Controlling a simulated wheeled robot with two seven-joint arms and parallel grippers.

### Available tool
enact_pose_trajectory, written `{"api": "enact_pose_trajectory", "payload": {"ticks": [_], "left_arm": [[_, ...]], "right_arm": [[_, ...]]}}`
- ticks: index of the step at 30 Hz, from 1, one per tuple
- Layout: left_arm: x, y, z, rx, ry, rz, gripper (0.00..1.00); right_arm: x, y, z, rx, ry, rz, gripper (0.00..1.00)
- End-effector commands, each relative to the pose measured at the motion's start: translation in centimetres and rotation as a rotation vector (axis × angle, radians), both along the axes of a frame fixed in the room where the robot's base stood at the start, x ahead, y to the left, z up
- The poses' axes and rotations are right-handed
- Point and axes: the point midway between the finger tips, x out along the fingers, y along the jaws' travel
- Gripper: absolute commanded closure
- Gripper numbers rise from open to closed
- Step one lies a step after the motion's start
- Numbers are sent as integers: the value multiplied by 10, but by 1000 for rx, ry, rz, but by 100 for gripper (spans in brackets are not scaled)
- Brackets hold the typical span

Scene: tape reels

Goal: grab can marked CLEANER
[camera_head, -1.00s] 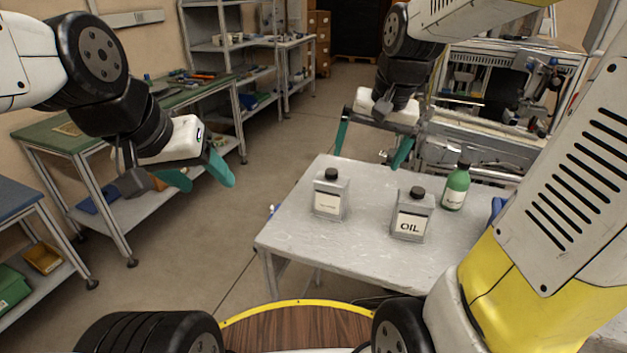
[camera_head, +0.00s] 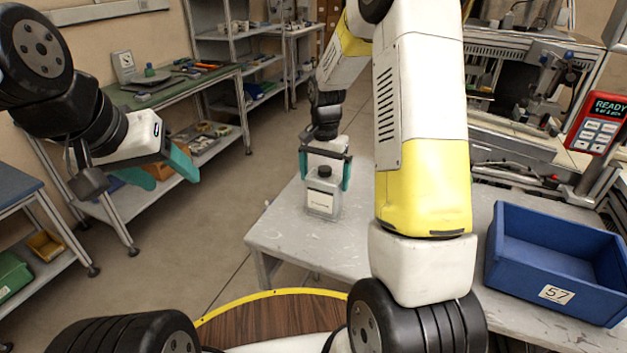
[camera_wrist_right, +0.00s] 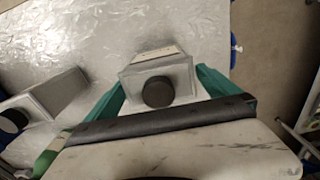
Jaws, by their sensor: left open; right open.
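A grey can with a dark cap (camera_head: 322,200) stands upright on the grey table; its label is too small to read. My right gripper (camera_head: 325,172) is open, with one teal finger on each side of the can. In the right wrist view, the can (camera_wrist_right: 160,75) sits between the fingers of the gripper (camera_wrist_right: 163,88), with a small gap visible at the left finger. My left gripper (camera_head: 161,172) is open and empty, left of the table and away from it.
In the right wrist view, a second grey can (camera_wrist_right: 45,100) stands to the left, with part of a green bottle (camera_wrist_right: 48,162) below it. My right arm hides both in the head view. A blue bin marked 57 (camera_head: 558,292) sits at the table's right.

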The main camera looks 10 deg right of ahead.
Motion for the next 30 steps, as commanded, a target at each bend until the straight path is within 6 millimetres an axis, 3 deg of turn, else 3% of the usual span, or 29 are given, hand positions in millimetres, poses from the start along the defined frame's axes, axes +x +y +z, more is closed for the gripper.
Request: {"api": "enact_pose_trajectory", "payload": {"ticks": [6,15,27,30], "left_arm": [[0,0,0,0,0,0,42],[0,0,0,0,0,0,42],[0,0,0,0,0,0,42],[0,0,0,0,0,0,42]], "right_arm": [[-2,0,-32,1,1,1,0],[-2,0,-38,0,-2,1,0],[-1,0,-37,-1,-3,1,74],[-1,0,-37,0,-4,1,74]]}}
